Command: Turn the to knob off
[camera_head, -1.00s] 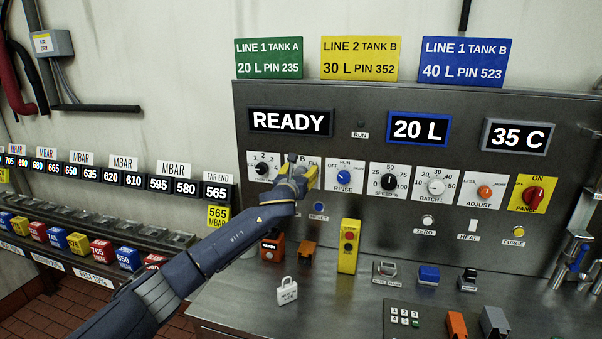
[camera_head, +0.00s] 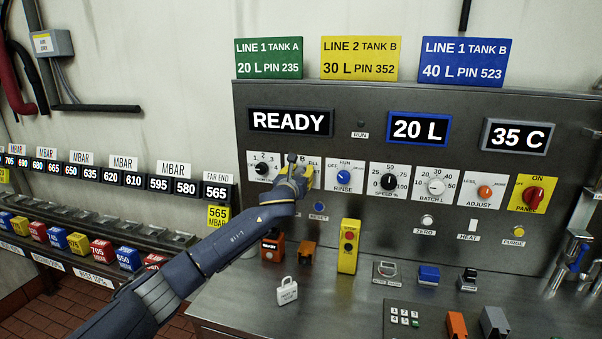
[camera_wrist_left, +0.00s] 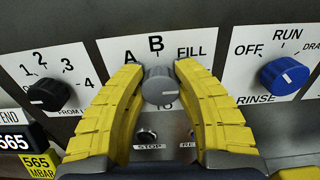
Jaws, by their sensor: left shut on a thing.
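The TO knob (camera_wrist_left: 160,86) is a grey round knob on a white plate, seen in the left wrist view. The plate reads A, B and FILL above the knob and TO below it. No OFF mark shows on the visible part of this plate, and I cannot tell the knob's pointer direction surely. My left gripper (camera_wrist_left: 161,90) has its two yellow fingers on either side of the knob and is shut on it. In the head view, the left gripper (camera_head: 303,176) covers the knob at the panel. My right gripper is not in view.
A black FROM knob (camera_wrist_left: 49,94) sits left of the fingers, and a blue RINSE knob (camera_wrist_left: 284,75) sits right. Buttons lie just below, including a blue RESET button (camera_head: 319,206). A yellow button box (camera_head: 348,247) and a white padlock (camera_head: 287,291) stand on the steel bench.

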